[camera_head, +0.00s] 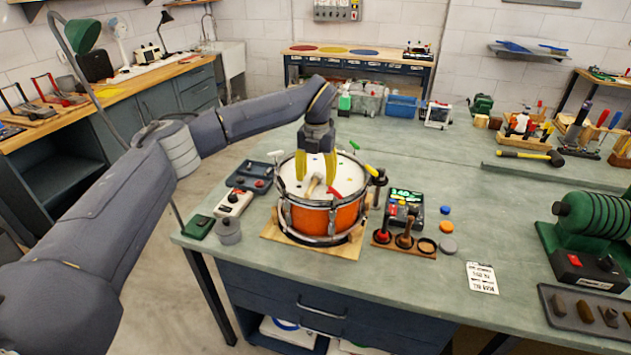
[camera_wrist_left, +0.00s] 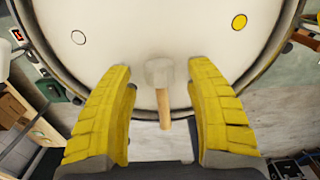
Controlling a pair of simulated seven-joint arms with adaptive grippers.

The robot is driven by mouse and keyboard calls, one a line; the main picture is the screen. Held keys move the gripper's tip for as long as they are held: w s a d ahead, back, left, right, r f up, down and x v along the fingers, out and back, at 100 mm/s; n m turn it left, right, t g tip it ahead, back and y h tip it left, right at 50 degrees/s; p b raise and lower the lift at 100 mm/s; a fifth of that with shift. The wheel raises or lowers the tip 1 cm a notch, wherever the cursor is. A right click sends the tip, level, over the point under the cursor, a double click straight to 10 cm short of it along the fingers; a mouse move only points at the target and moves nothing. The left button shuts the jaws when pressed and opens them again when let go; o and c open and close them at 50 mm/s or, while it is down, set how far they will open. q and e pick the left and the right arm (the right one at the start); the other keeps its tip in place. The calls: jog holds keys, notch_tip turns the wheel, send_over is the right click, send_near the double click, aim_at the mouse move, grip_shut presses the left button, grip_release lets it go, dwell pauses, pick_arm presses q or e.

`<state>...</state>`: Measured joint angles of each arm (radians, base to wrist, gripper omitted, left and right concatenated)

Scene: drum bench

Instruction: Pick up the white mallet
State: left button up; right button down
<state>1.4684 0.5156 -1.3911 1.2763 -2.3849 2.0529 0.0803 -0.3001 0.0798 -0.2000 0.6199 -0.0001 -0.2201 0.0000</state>
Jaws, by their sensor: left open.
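The white mallet, with a pale grey-white head (camera_wrist_left: 158,71) and a short wooden handle (camera_wrist_left: 163,108), shows between my fingers in the left wrist view, over the drum's white skin. In the head view its tan handle (camera_head: 314,185) shows just below my fingertips. The orange drum (camera_head: 322,220) stands on a wooden board (camera_head: 270,236) on the green bench. My left gripper (camera_head: 317,178) points down over the drum with its yellow fingers open, one on each side of the mallet and apart from it. My right gripper is not in view.
A black-headed hammer (camera_head: 553,158) lies at the right back. A grey-black box with a green display (camera_head: 404,208) and a wooden stand with knobs (camera_head: 400,240) sit right of the drum. A white switch box (camera_head: 234,203) is at its left. The bench's middle right is mostly clear.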

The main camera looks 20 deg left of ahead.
pick_arm(q)
jog(key=shift+f, duration=0.5)
grip_shut()
